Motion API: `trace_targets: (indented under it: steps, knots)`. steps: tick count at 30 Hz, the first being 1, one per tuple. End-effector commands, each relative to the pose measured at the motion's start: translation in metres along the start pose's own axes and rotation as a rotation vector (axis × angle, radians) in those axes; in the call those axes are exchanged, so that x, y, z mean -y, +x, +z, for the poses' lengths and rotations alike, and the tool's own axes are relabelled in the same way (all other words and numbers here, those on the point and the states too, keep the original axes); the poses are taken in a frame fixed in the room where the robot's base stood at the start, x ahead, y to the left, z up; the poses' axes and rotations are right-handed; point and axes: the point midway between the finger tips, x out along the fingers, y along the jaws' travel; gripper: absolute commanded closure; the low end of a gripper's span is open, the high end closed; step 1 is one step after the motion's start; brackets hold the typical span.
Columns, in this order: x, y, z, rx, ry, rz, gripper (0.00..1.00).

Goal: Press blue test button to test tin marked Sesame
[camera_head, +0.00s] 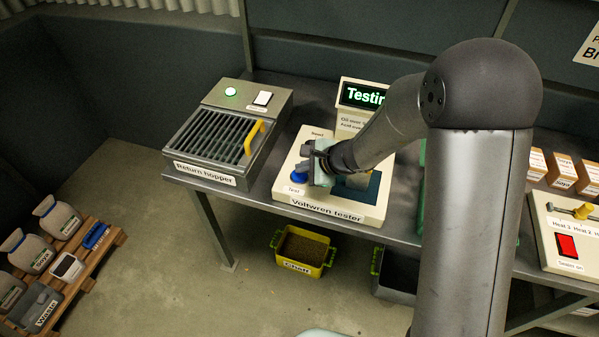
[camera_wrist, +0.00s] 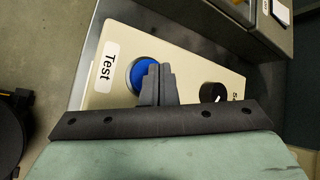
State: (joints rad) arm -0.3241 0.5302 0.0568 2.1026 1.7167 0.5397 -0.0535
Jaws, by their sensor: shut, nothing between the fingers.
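The Voltwren tester (camera_head: 327,211) is a cream box on the bench. Its blue test button (camera_head: 299,175) is at the front left beside the "Test" label. My gripper (camera_head: 308,174) is over that button with its fingers shut and empty. In the wrist view the fingertips (camera_wrist: 159,70) overlap the right side of the blue button (camera_wrist: 141,73); they look at or very near it, but contact is not certain. I cannot make out a tin marked Sesame; my arm hides part of the tester.
A black knob (camera_wrist: 212,92) is right of the fingers. The Return hopper (camera_head: 213,140) stands left of the tester. A yellow Chaff bin (camera_head: 303,251) sits below the bench. Sacks stand on a pallet (camera_head: 103,252).

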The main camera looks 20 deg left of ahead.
Motion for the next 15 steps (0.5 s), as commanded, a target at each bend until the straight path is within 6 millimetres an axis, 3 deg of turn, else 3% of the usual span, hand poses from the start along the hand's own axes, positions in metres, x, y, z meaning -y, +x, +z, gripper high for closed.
trace_targets:
  steps: [15]
  knots:
    - [0.0054,-0.0069,0.005,0.0,-0.002,-0.001,1.0]
